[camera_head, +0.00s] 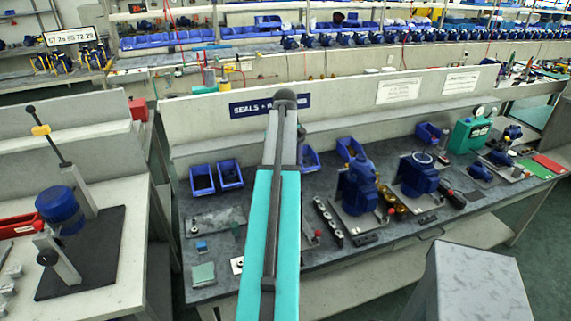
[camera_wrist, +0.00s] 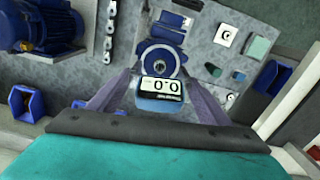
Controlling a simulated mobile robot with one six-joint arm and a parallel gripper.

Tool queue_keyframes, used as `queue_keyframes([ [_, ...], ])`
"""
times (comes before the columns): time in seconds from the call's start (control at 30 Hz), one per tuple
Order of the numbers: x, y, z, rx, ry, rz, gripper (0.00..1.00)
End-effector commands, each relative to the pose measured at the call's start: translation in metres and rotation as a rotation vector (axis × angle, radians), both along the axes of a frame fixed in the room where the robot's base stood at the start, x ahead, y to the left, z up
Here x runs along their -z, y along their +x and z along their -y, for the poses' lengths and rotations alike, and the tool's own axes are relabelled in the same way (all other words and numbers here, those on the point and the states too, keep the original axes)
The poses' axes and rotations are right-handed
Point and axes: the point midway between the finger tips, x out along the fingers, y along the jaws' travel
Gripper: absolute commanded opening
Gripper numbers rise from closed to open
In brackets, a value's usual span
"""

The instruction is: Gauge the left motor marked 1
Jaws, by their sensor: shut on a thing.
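In the wrist view my gripper (camera_wrist: 160,90) is shut on a small blue gauge (camera_wrist: 173,104) with a white display that seems to read zero. A blue round part with a ring (camera_wrist: 160,62) lies just beyond it; I cannot tell whether they touch. A finned blue motor (camera_wrist: 38,25) is at the upper left, apart from the gripper. In the head view two blue motors stand on the bench, the left one (camera_head: 357,188) and the right one (camera_head: 418,177). I cannot read a number on either. My arm hides the gripper and gauge there.
A metal strip with holes (camera_head: 328,221) lies left of the left motor. Blue bins (camera_head: 202,179) stand along the back of the bench, and a teal block (camera_head: 203,274) lies at its front left. A green case (camera_head: 468,136) stands at right. A white board (camera_head: 398,91) rises behind.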

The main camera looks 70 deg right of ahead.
Motion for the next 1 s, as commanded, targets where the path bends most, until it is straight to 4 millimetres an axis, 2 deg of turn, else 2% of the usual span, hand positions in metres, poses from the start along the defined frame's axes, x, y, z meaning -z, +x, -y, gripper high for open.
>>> queue_keyframes([
  [0.2,0.018,0.0,0.0,0.001,0.0,0.0,0.41],
  [0.5,0.034,-0.001,0.001,0.001,0.0,0.0,0.41],
  [1.0,0.037,-0.001,0.001,0.002,-0.001,0.001,0.41],
])
